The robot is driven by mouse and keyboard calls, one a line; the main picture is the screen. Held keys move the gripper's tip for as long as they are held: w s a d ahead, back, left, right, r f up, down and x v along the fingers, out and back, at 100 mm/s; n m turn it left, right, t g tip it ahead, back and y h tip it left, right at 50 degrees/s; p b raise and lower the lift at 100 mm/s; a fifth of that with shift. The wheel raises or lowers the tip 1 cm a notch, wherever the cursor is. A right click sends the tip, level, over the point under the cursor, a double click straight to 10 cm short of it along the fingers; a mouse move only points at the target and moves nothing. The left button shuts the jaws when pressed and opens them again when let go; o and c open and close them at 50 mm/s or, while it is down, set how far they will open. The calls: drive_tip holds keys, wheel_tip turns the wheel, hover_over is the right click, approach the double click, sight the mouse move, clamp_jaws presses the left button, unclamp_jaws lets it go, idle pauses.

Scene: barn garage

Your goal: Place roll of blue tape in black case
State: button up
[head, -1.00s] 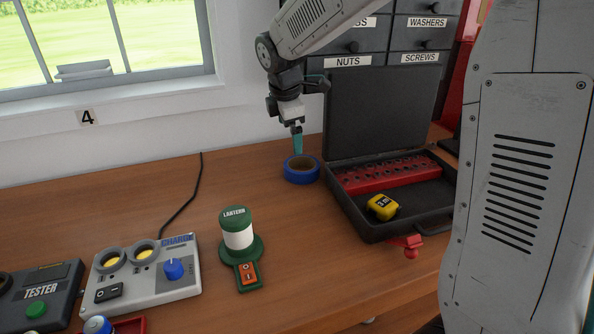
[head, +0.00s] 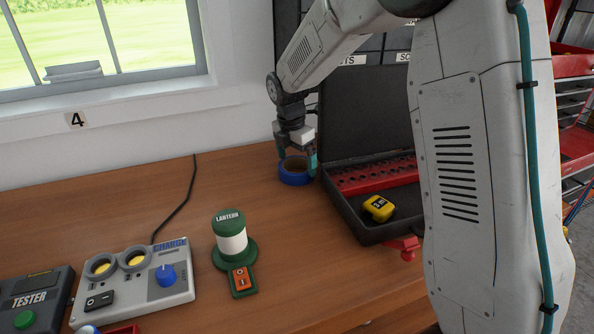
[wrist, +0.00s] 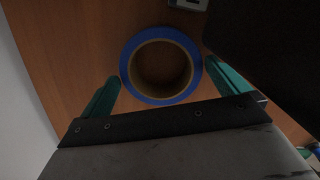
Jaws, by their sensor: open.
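The roll of blue tape (head: 295,177) lies flat on the wooden bench, just left of the black case (head: 362,226). My gripper (head: 296,160) is open above the roll. In the wrist view the roll (wrist: 161,99) sits between the two teal fingers of my gripper (wrist: 165,88), with its brown core facing up. The black case stands open with its lid raised at the back. Inside are a red socket rail (head: 372,177) and a yellow tape measure (head: 378,208). My arm hides the right part of the case.
A green lantern (head: 232,238), a charger box (head: 133,280) and a tester (head: 36,301) stand to the left on the bench. A red clamp (head: 405,246) is at the bench's front edge below the case. The wall and window are behind.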

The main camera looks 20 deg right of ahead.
drive_tip(key=shift+d+f, duration=0.1)
drive_tip(key=shift+f, duration=1.15)
drive_tip(key=c, duration=0.9)
drive_tip(key=shift+r, duration=0.1)
